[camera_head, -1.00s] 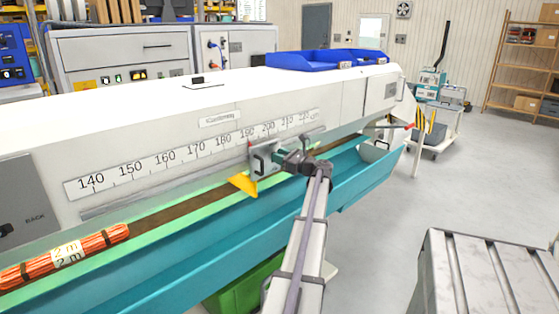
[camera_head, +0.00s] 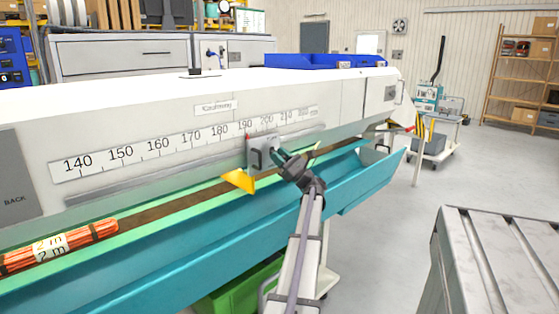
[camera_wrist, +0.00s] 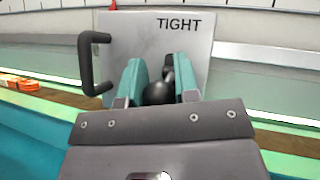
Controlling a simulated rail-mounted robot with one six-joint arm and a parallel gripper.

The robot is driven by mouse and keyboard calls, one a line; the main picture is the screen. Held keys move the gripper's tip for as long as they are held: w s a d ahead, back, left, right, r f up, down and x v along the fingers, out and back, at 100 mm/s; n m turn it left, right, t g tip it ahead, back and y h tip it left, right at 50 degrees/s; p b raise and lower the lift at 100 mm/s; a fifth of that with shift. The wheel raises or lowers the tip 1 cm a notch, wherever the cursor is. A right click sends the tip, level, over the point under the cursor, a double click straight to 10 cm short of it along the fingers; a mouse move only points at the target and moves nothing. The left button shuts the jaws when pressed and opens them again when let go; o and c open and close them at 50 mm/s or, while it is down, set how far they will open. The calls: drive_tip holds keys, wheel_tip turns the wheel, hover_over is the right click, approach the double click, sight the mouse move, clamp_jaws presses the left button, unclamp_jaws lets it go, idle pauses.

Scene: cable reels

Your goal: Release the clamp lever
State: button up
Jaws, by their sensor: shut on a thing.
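The clamp's grey plate (camera_head: 258,156) sits on the scale rail of the long white bench, near the 190-200 marks, with a yellow pointer (camera_head: 239,180) below it. In the wrist view the plate (camera_wrist: 122,35) reads TIGHT at its top right and has a black handle (camera_wrist: 90,65) at its left. My gripper (camera_head: 284,160) is at the plate's lower right. In the wrist view, my gripper (camera_wrist: 158,80) has its teal fingers shut on the clamp lever's black ball knob (camera_wrist: 158,93). The rest of the lever is mostly hidden behind the fingers.
A teal trough (camera_head: 190,245) runs along the bench front under the clamp. A grey slatted table (camera_head: 500,260) stands at the lower right, with open floor beyond.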

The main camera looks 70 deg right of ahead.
idle(0.3)
drive_tip(key=o, duration=0.9)
drive_tip(key=b+v, duration=0.6)
drive_tip(key=v, duration=0.4)
drive_tip(key=shift+s+f, duration=0.2)
drive_tip(key=shift+s, duration=0.15)
